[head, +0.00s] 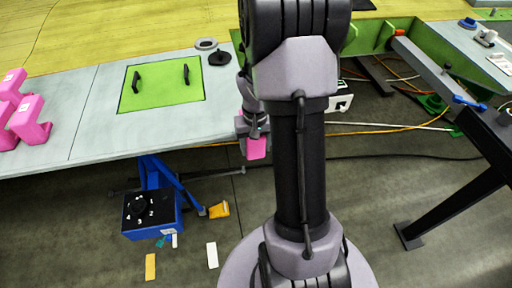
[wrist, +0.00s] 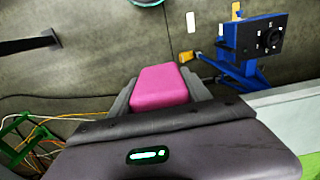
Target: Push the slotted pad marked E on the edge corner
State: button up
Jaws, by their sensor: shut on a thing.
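My gripper (head: 254,136) is shut on a pink pad (head: 256,149), which hangs low between its fingers. The pad also fills the space between the fingers in the wrist view (wrist: 158,88). No letter or slot shows on its visible faces, so I cannot tell if it is marked E. In the head view the pad is just off the right end of the pale grey panel (head: 85,120), over the floor and apart from the panel's front edge as far as I can see. My arm hides part of the panel's right end, so the edge corner is not clear.
Several pink blocks (head: 30,120) stand at the panel's left. A green hatch (head: 160,85) with two black handles is in the panel. A blue stand with a black dial box (head: 150,212) is below the front edge. Cables (head: 400,128) and a dark beam are at right.

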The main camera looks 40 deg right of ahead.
jog(key=shift+w+d, duration=0.35)
jog(key=shift+w, duration=0.25)
jog(key=shift+w+d, duration=0.35)
jog(key=shift+w, duration=0.25)
jog(key=o, duration=1.6)
jog(key=shift+w+d+f, duration=0.1)
jog(key=shift+w+f, duration=0.05)
notch_tip(320, 180, up, 18)
jog(key=p, duration=0.4)
jog(key=shift+f, duration=0.25)
jog(key=shift+a, duration=0.2)
